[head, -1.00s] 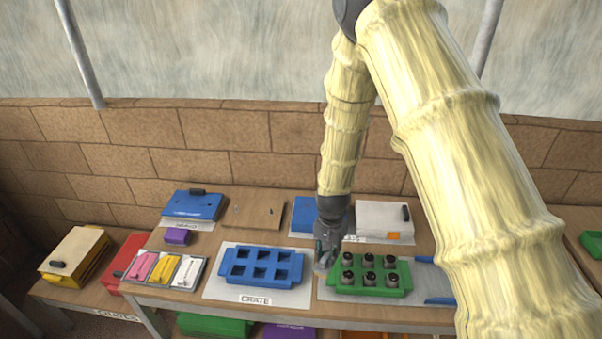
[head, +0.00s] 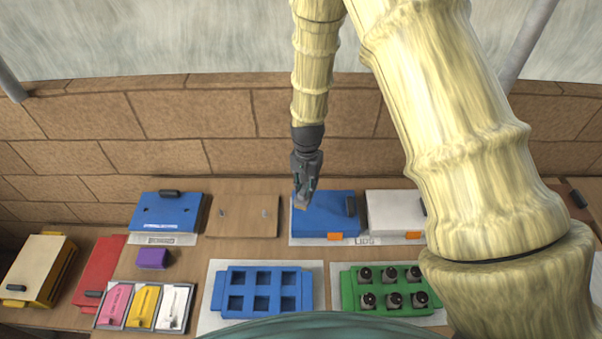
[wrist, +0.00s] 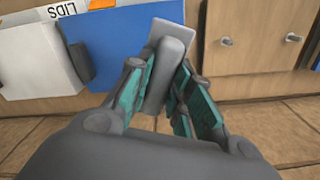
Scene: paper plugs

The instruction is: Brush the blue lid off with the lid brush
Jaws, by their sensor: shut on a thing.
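My gripper (head: 302,190) is shut on a grey tool with a thick handle and a flat pale end, which I take to be the lid brush (wrist: 172,62). The brush lies between the teal finger pads in the wrist view. The blue lid (head: 325,218), with a dark handle and an orange tag, lies on the mat labelled LIDS. It also shows in the wrist view (wrist: 115,38). The brush is at the lid's left edge in the head view; I cannot tell whether they touch.
A white lid (head: 392,203) lies right of the blue one. A wooden board with two pegs (head: 240,222) is to the left, then another blue panel (head: 165,218). A blue crate (head: 262,311) and a green crate (head: 347,289) holding several dark-topped things stand in front.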

